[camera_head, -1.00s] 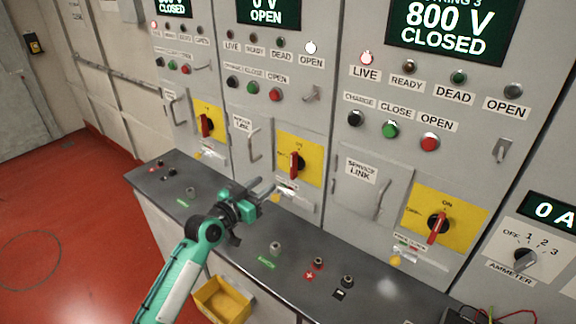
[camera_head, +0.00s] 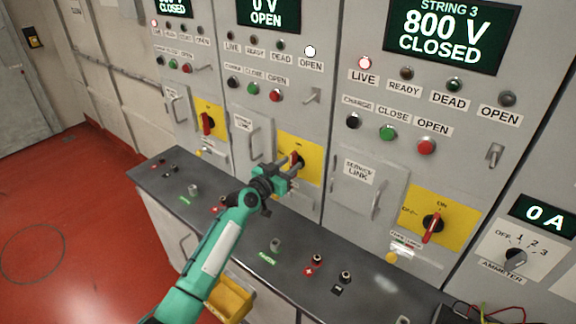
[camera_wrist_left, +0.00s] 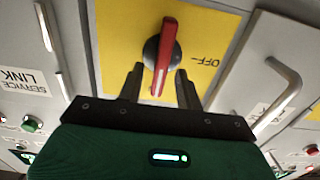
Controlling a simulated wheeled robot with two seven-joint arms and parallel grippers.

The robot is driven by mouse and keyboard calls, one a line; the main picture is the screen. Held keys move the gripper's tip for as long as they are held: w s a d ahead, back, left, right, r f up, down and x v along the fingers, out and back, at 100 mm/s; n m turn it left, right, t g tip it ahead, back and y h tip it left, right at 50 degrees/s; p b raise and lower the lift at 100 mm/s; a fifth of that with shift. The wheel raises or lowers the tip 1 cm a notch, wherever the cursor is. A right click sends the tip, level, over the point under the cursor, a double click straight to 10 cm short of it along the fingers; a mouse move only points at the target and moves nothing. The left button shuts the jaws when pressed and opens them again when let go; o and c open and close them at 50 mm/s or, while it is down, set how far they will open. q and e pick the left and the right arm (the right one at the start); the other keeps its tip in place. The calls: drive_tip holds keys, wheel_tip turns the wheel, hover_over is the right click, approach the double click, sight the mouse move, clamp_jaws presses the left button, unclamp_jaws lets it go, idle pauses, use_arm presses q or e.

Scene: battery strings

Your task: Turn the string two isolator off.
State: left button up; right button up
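The string two isolator is a red handle (camera_head: 297,158) on a yellow plate (camera_head: 312,165) on the middle cabinet. Its handle points close to vertical. In the left wrist view, the picture is upside down and the red handle (camera_wrist_left: 167,50) stands nearly upright on its dark round base, with the OFF mark (camera_wrist_left: 204,62) to its right. My left gripper (camera_head: 290,164) is at the isolator, partly covering it. In the wrist view its two fingers (camera_wrist_left: 158,70) are open, one on each side of the handle; contact is not visible. My right gripper is not in view.
The string two display (camera_head: 268,14) reads 0 V OPEN. A service link door handle (camera_head: 254,142) stands out left of my gripper. A dark counter (camera_head: 225,212) runs below.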

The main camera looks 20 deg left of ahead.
use_arm(q)
clamp_jaws()
drive_tip(key=shift+w+a+f+n, duration=0.1)
drive_tip(key=shift+a+f+n, duration=0.15)
drive_tip(key=shift+n, duration=2.75)
drive_tip(key=shift+w+a+f+n, duration=0.1)
drive_tip(key=shift+a+f+n, duration=0.15)
drive_tip(key=shift+n, duration=2.75)
drive_tip(key=shift+a+f+n, duration=0.2)
drive_tip(key=shift+f+n, duration=0.05)
drive_tip(key=shift+n, duration=2.75)
